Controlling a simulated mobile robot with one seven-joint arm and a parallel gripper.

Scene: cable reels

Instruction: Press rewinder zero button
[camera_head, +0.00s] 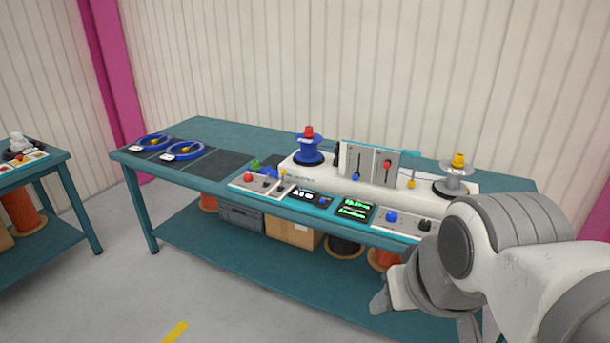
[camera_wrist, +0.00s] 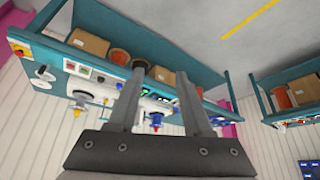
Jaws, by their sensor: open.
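The rewinder (camera_head: 345,174) is a long white machine on the teal bench (camera_head: 170,176). It carries a blue reel (camera_head: 309,152) with a red knob at left and a grey reel (camera_head: 455,176) with a yellow knob at right. A black panel (camera_head: 311,197) with small white marks and a green-lit display (camera_head: 354,208) sit at its front. I cannot tell which control is the zero button. My gripper (camera_head: 424,314) is open and empty, in front of the bench and apart from the controls. In the wrist view, its two fingers (camera_wrist: 158,84) point towards the bench, which appears upside down.
A left panel (camera_head: 256,182) has red and green knobs; a right one (camera_head: 402,220) has blue and black knobs. Two blue rings (camera_head: 184,150) lie on the bench's left. The floor ahead is clear.

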